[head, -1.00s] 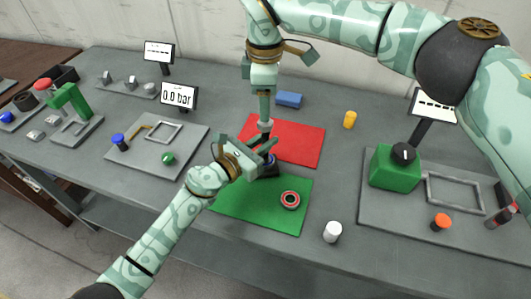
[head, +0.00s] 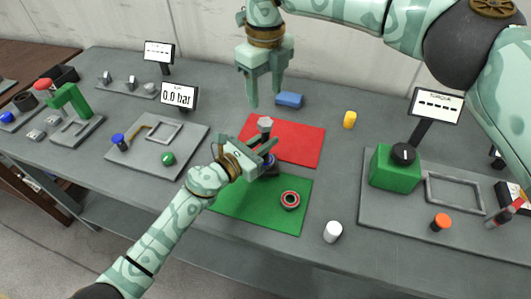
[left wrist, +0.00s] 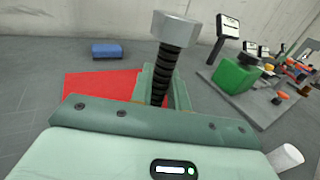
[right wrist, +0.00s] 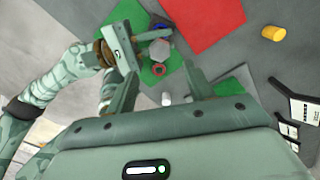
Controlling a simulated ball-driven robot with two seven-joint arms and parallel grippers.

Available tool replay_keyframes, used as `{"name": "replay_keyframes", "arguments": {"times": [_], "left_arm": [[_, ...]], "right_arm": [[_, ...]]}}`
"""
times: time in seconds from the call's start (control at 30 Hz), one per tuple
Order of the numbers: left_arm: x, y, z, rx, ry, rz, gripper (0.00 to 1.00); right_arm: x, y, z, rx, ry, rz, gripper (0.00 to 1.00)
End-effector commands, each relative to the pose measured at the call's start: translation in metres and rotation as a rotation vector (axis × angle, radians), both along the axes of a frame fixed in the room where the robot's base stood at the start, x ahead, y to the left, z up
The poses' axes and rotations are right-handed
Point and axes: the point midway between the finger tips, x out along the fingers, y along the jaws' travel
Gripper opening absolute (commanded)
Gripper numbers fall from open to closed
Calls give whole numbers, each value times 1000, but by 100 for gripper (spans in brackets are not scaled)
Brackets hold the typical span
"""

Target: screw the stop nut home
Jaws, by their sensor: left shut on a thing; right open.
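How far the nut is down the thread I cannot tell.
Red mat (head: 300,145) and green mat (head: 235,205) lie around the jack. A red-rimmed ring (head: 290,199) is on the green mat. A white cylinder (head: 332,232), a yellow cylinder (head: 349,120) and a blue block (head: 289,99) stand nearby. A green box (head: 394,170) is at right.

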Motion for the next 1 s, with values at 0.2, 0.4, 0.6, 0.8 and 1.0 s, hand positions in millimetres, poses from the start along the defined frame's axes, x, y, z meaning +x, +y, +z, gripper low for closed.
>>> {"name": "replay_keyframes", "arguments": {"times": [0.2, 0.4, 0.6, 0.8, 1.0], "left_arm": [[0, 1, 0, 1, 1, 2, 0], [0, 1, 0, 1, 0, 2, 0], [0, 1, 0, 1, 1, 2, 0], [0, 1, 0, 1, 1, 2, 0], [0, 1, 0, 1, 1, 2, 0]], "right_arm": [[0, 0, 0, 0, 0, 81, 53], [0, 0, 0, 0, 0, 79, 53], [0, 0, -13, 0, 1, 79, 53], [0, 0, -44, 0, 3, 77, 53], [0, 0, -70, 0, 1, 76, 53]]}}
